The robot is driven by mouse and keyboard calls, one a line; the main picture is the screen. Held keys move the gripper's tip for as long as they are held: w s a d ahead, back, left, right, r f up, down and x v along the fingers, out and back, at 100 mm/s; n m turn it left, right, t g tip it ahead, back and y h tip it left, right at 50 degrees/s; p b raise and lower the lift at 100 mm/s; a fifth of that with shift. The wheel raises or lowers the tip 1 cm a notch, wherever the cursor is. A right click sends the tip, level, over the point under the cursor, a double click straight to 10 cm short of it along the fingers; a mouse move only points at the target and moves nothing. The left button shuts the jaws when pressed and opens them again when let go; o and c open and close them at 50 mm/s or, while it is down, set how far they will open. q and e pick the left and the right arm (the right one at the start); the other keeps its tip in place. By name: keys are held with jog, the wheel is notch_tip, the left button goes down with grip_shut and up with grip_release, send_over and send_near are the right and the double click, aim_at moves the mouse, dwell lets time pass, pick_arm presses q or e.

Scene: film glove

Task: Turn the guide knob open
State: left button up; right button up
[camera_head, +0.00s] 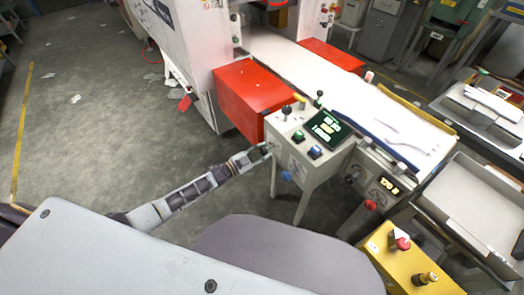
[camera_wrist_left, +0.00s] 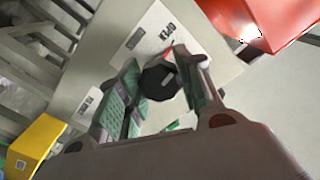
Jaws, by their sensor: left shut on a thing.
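The guide knob (camera_wrist_left: 159,82) is a black round knob on the light grey side panel of the control box, beside a white label with dark lettering. My left gripper (camera_wrist_left: 156,88) has its two green-padded fingers on either side of the knob and is shut on it. In the head view my left gripper (camera_head: 262,151) reaches the left side of the control box (camera_head: 284,160), and the knob is hidden there. My right gripper does not show in either view.
A red box (camera_head: 240,96) stands just behind the control box, and its red corner (camera_wrist_left: 262,20) is close to the gripper in the wrist view. A yellow box (camera_head: 400,262) stands at the front right. The floor at left is mostly free, with paper scraps.

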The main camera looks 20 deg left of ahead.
pick_arm(q)
jog(key=shift+a+f+n, duration=0.1)
jog(key=shift+n, duration=0.4)
jog(key=o, duration=1)
jog(key=shift+o, duration=0.2)
jog(key=shift+s, duration=0.15)
jog(key=v, duration=1.1)
jog(key=shift+s+a, duration=0.25)
jog(key=shift+a, duration=0.05)
